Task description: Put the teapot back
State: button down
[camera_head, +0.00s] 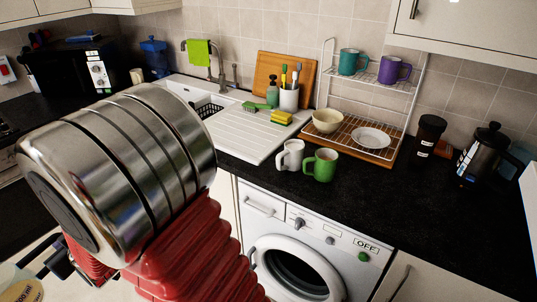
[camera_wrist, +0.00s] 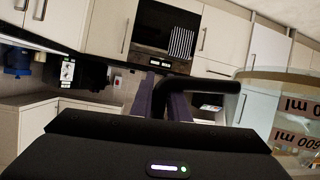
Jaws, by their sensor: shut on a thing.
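The teapot, a clear glass vessel with "ml" markings, shows only in part at the bottom left corner of the head view (camera_head: 22,286). In the wrist view it stands at the right edge (camera_wrist: 290,105), partly cut off. Its black handle (camera_wrist: 222,88) reaches left between the fingers. My gripper (camera_wrist: 165,98) is shut on that handle. In the head view, my gripper (camera_head: 62,262) is mostly hidden behind my red and metal arm. The teapot is held in the air; its base is out of view.
A black counter (camera_head: 450,225) runs to the right, with a green mug (camera_head: 320,166), a white mug (camera_head: 290,155), a dish rack (camera_head: 385,110) and a French press (camera_head: 483,155). The sink (camera_head: 205,100) is behind. A washing machine (camera_head: 300,250) is below. Counter front right is clear.

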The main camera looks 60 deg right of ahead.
notch_tip(320, 180, up, 10)
jog(key=w+m+h, duration=0.2)
jog(key=m+h, duration=0.1)
jog(key=h, duration=0.1)
jog(key=shift+w+g, duration=0.2)
jog(key=shift+g, duration=0.1)
dwell(0.4)
